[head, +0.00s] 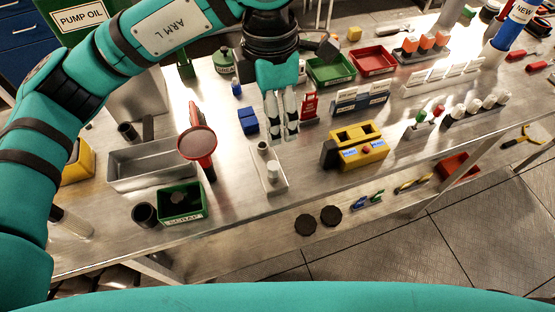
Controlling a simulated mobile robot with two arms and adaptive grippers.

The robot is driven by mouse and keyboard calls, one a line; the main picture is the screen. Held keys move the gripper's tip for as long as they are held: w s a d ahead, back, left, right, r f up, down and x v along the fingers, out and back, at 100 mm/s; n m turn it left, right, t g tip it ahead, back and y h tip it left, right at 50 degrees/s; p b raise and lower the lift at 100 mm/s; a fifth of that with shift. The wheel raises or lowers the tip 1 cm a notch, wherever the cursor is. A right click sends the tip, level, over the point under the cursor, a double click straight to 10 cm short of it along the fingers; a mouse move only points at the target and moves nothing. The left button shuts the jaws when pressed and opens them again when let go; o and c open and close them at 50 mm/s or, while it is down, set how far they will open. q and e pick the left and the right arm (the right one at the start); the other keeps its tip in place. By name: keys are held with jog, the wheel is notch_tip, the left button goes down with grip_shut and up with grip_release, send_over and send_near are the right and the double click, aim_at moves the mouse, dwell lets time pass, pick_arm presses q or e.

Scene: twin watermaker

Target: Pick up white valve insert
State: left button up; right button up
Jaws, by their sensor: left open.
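My left gripper (281,136) hangs from the top middle of the head view, fingers pointing down, open with a narrow gap. No held thing shows between the fingers. Just below the fingertips lies a small pale tray (279,186) on the metal bench. A small white upright cylinder (272,171), which looks like the white valve insert, stands on it. A second small pale round piece (263,148) sits at the tray's far end, close to the left finger. Whether the fingers touch anything there I cannot tell. My right gripper is out of view.
A yellow block fixture (372,156) stands right of the tray. A blue block (247,120) and a red-rimmed round tool (197,143) are to the left, with a green scrap bin (181,215) nearer. The bench front (240,214) is bare.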

pick_arm(q)
jog(key=p, duration=0.2)
send_over(273, 166)
jog(key=f, duration=1.1)
jog(key=shift+s+a, duration=0.1)
jog(key=shift+s, duration=0.25)
jog(key=shift+f, duration=0.55)
jog(key=shift+w+f+p, duration=0.1)
jog(key=shift+f+p, duration=0.2)
jog(key=shift+p, duration=0.15)
jog(key=f, duration=0.1)
jog(key=f+p, duration=0.1)
jog(key=f, duration=0.1)
jog(key=shift+w+f, duration=0.3)
jog(key=shift+f, duration=0.45)
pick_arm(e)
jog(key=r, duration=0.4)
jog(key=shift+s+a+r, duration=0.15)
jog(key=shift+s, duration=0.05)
pick_arm(q)
jog(key=shift+c, duration=0.3)
